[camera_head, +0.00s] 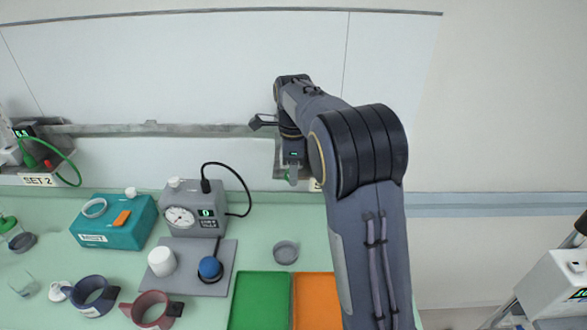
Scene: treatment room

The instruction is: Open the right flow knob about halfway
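The right flow unit (293,155) is at the wall rail in the middle, with a small lit display and a pale green part (293,176) below it. My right arm covers much of it, and I cannot make out its flow knob. A label plate (316,185), mostly hidden, is beside it. My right gripper (270,123) is at the upper part of this unit, with a dark piece sticking out to the left. I cannot tell whether it touches the knob or is open. My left gripper is not in view.
At the far left, a "SET 2" unit (40,180) has a green tube. On the counter are a teal box (115,222), a grey gauge box (195,195) with a black cable, a small grey cup (285,252), cuffs, and green (260,300) and orange (315,300) trays.

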